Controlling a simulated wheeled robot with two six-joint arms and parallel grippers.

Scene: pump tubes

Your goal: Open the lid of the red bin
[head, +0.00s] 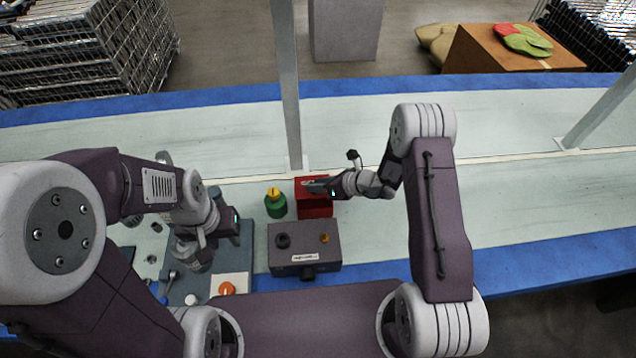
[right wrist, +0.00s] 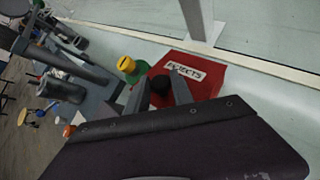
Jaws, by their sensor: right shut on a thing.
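The red bin (head: 315,210) stands on the pale bench, and its lid looks flat and closed. In the right wrist view the red lid (right wrist: 206,82) carries a white label reading "REJECTS" and a black knob (right wrist: 161,84). My right gripper (head: 316,187) is over the bin top, coming in from the right. In the right wrist view its two fingers (right wrist: 160,88) stand on either side of the knob, shut on it. My left gripper (head: 188,254) points down over the dark tray at the left, away from the bin. Its fingertips are not clear.
A green bottle with a yellow top (head: 275,203) stands close left of the bin. A dark grey box with knobs (head: 304,248) sits in front of it. A metal post (head: 289,90) rises just behind.

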